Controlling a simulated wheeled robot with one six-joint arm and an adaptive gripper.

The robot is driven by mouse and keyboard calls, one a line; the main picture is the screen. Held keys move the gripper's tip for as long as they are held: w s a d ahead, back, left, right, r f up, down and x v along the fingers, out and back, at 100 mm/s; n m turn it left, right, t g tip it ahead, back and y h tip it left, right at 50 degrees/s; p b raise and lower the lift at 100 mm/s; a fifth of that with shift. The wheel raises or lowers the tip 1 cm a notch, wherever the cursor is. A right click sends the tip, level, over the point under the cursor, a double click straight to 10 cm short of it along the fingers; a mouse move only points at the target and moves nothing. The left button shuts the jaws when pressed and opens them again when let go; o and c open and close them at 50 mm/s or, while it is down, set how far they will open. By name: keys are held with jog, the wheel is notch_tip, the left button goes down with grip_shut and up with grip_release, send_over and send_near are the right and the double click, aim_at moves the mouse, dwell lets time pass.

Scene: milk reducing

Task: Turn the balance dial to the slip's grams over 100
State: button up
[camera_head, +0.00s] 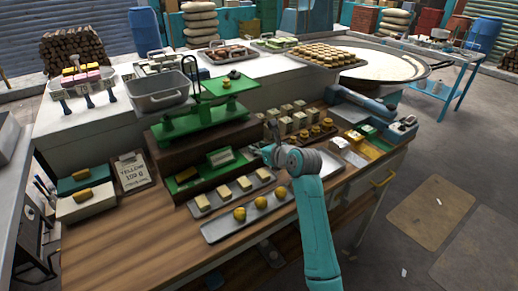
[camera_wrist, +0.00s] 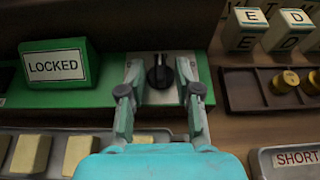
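The balance dial (camera_wrist: 158,74) is a black knob on a pale plate, its pointer line near vertical; its scale is too small to read. It is set in a green base beside a green block with a LOCKED label (camera_wrist: 56,66). My gripper (camera_wrist: 160,86) is open, one finger on each side of the dial, with gaps visible; contact is not seen. In the head view my gripper (camera_head: 267,153) hides the dial. The green balance (camera_head: 200,120) stands on a brown plinth. The slip (camera_head: 132,171) reads "YELLOW 100 g", with a smaller line I cannot read clearly.
A tray of pale blocks (camera_head: 231,192) and a tray of yellow round pieces (camera_head: 248,217) lie in front of the balance. In the wrist view, letter blocks (camera_wrist: 246,29) and a dark tray (camera_wrist: 246,92) stand right of the dial, with a SHORT label (camera_wrist: 296,159) nearer.

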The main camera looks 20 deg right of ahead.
grip_shut()
jog(key=shift+d+n+y, duration=0.15)
jog(key=shift+n+y, duration=0.15)
jog(key=shift+w+d+n+g+y, duration=0.1)
jog(key=shift+n+g+y, duration=0.25)
jog(key=shift+n+y, duration=0.2)
jog(key=shift+w+d+n+g+y, duration=0.1)
jog(key=shift+n+g+y, duration=0.25)
jog(key=shift+n+y, duration=0.15)
jog(key=n+y, duration=0.1)
jog(key=n+g+y, duration=0.2)
jog(key=shift+w+d+n, duration=0.2)
jog(key=shift+d+n, duration=0.05)
jog(key=n+g, duration=0.1)
jog(key=n+g+y, duration=0.2)
jog(key=shift+w+d+g+y, duration=0.1)
jog(key=shift+w+g+y, duration=0.15)
jog(key=shift+g, duration=0.05)
jog(key=shift+w+n+g+y, duration=0.15)
jog(key=shift+n+g+y, duration=0.15)
jog(key=shift+n+g, duration=0.95)
jog(key=shift+f+n+g, duration=0.1)
jog(key=shift+n+g, duration=0.15)
jog(key=shift+g, duration=0.1)
jog(key=shift+o, duration=1.4)
grip_release()
